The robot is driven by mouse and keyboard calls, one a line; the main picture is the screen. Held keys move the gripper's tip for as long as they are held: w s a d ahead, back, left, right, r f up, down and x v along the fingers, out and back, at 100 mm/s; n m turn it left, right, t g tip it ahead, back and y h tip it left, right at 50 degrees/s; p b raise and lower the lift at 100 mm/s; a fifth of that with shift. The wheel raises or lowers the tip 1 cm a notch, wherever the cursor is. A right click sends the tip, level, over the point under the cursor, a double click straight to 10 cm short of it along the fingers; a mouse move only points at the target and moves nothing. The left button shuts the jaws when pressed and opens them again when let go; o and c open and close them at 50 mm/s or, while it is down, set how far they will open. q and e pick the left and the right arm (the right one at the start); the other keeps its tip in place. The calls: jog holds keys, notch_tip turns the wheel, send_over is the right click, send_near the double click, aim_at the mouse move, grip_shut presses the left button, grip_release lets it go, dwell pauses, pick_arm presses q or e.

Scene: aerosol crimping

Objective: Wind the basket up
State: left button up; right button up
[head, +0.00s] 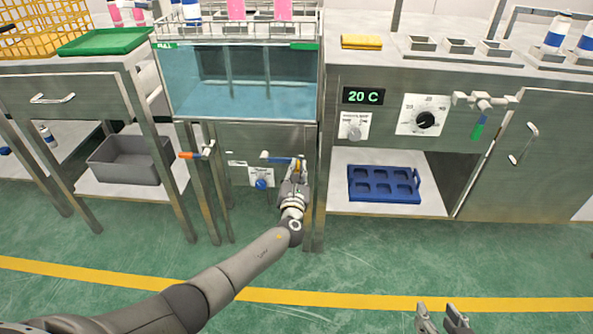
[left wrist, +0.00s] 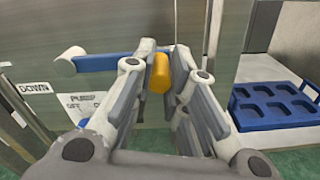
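The wire basket (head: 205,28) sits at the top of the glass-fronted water tank (head: 245,85), with pink cans in it. Below the tank is a crank with a blue arm (head: 275,157), which also shows in the left wrist view (left wrist: 110,62), lying roughly level. A yellow grip (left wrist: 160,75) is at the arm's right end. My left gripper (head: 298,163) has its fingers closed on either side of this grip, seen in the left wrist view (left wrist: 163,60). My right gripper (head: 442,310) is open and empty at the bottom edge, over the floor.
A PUMP switch with a blue knob (head: 261,184) is just below the crank. An orange-handled valve (head: 190,155) is to its left. A blue tray (head: 384,184) lies on the shelf to the right. The green floor in front is clear.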

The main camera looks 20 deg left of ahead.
pick_arm(q)
jog(key=o, duration=0.5)
jog(key=shift+s+d+f, duration=0.1)
jog(key=shift+d+f, duration=0.1)
jog(key=shift+f, duration=0.2)
jog(key=shift+a+r, duration=0.1)
jog(key=shift+r, duration=0.1)
jog(key=v, duration=1.2)
